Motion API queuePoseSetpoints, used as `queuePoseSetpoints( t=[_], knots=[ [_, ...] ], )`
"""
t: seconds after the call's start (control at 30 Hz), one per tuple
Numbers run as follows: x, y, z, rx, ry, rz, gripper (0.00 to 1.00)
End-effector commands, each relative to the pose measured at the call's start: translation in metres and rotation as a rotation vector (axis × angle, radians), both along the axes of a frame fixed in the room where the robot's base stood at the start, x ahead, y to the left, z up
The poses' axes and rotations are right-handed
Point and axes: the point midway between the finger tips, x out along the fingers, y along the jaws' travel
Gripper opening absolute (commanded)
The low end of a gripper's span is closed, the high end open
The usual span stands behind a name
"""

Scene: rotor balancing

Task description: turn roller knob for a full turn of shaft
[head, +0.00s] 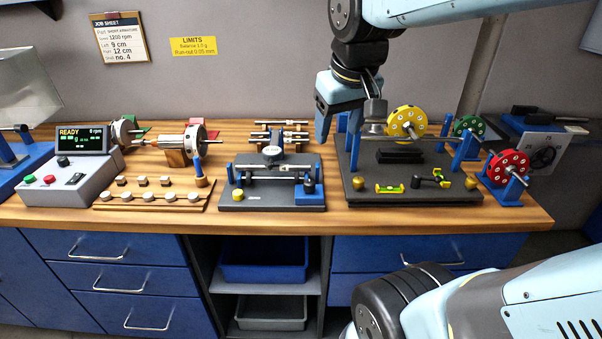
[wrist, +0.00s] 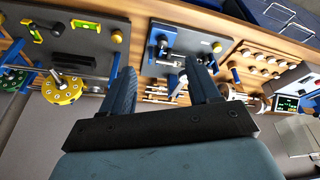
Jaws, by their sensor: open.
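The roller fixture is a dark base plate (head: 262,201) near the middle of the bench, with a thin metal shaft (head: 268,170) lying across its blue supports. A round dial gauge (head: 271,151) stands at its back. A black knob (head: 309,185), which looks like the roller knob, sits on a blue block at the front right. In the wrist view the knob (wrist: 162,40) shows beyond the fingers. My gripper (head: 338,132) is open and empty, pointing down above the bench, behind and right of the knob and apart from it. The gripper's fingers (wrist: 161,82) are spread in the wrist view.
Right of the fixture, a balancing stand (head: 365,205) holds a yellow disc (head: 406,122); a red disc (head: 507,167) and green disc (head: 468,128) stand beyond. At left are a control box (head: 75,185), a wooden weight rack (head: 150,203) and a rotor (head: 180,141). Space above the fixture's front looks clear.

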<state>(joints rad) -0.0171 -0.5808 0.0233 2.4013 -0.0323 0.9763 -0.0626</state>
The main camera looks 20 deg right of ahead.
Motion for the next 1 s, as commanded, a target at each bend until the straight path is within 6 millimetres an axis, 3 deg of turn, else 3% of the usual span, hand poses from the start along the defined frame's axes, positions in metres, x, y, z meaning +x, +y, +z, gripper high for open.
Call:
queuePoseSetpoints(
  t=[0.43, 0.8, 1.0],
  knots=[
    [0.094, 0.010, -0.023, -0.122, 0.318, 0.220, 0.61],
    [0.167, 0.024, -0.069, -0.192, 0.573, 0.408, 0.61],
    [0.193, 0.030, -0.092, -0.212, 0.670, 0.481, 0.61]
  ],
)
